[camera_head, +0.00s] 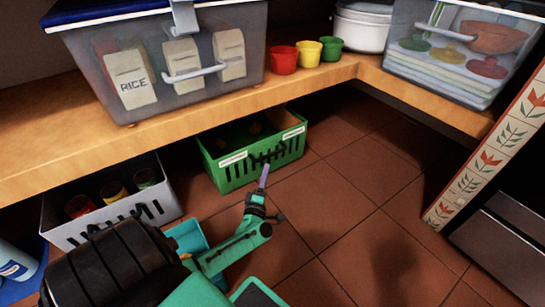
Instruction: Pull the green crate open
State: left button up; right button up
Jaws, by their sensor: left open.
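The green crate (228,178) stands on the tiled floor, partly under the wooden shelf. It has slotted walls, pale label strips on its front and dark contents that I cannot make out. My left gripper (264,177) is in front of the crate's front wall, near the slots. It is open, with its fingers pointing at the crate; I cannot tell whether they touch it. My right gripper is not in view.
A white crate (72,232) with several cans stands left of the green one. The wooden shelf (190,112) above carries a clear bin (205,75), small pots (308,52) and another bin (445,62). Floor (345,220) to the right is clear. A patterned panel (490,150) stands at right.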

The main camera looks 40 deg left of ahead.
aim_at(271, 153)
pick_arm(q)
jog(key=b+x, duration=0.1)
jog(key=x, duration=0.2)
jog(key=b+x, duration=0.1)
jog(key=x, duration=0.2)
jog(key=b+x, duration=0.1)
jog(key=x, duration=0.2)
jog(key=shift+w+f+b, duration=0.15)
jog(key=shift+f+b, duration=0.1)
jog(key=shift+b, duration=0.15)
jog(key=shift+w+a+r, duration=0.1)
jog(key=shift+w+a, duration=0.05)
grip_shut()
dwell(0.5)
